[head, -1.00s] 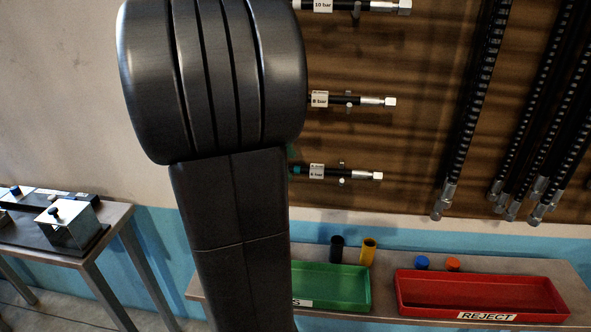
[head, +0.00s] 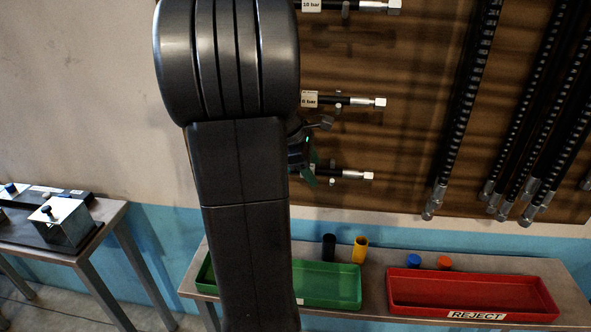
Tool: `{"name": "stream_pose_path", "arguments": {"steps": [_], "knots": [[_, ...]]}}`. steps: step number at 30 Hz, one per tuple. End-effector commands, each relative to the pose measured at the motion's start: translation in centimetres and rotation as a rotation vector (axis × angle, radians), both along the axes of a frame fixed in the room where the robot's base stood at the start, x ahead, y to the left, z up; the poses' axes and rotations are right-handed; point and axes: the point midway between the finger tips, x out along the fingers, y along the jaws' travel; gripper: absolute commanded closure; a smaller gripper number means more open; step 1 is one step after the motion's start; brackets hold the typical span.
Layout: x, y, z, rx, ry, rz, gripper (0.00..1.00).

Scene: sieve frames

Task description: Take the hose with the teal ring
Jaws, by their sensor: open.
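The lowest of the short horizontal hoses (head: 352,175) on the wooden board ends in a silver fitting at its right. A second ago it showed a teal ring left of its label. Now that ring and the label are hidden behind my arm and gripper. My gripper (head: 317,150) is partly visible past the right edge of my arm. It is open, with one finger up at the right and a greenish part low, in front of the hose's left part. I cannot tell whether it touches the hose.
Two similar hoses, upper (head: 350,6) and middle (head: 350,102), hang above. Long dark hoses (head: 465,110) hang at right. Below, a bench holds a green tray (head: 335,285), a red REJECT tray (head: 470,290) and several small caps. A side table (head: 95,240) stands left.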

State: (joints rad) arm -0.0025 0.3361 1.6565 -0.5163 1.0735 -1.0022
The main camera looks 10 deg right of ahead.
Motion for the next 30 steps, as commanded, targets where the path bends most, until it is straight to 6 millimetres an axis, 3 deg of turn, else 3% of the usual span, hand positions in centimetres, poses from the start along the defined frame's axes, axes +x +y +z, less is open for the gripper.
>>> {"name": "stream_pose_path", "arguments": {"steps": [2, 9, 11, 23, 30], "knots": [[0.0, 0.0, 0.0, 0.000, 0.000, 0.000, 0.43], [0.0, 0.0, 0.0, 0.000, 0.000, 0.000, 0.91], [0.0, 0.0, 0.0, 0.000, 0.000, 0.001, 1.00], [-0.3, 0.1, 0.4, -0.001, -0.002, 0.001, 1.00], [-1.9, 0.6, 1.9, -0.001, -0.005, 0.002, 1.00]]}}
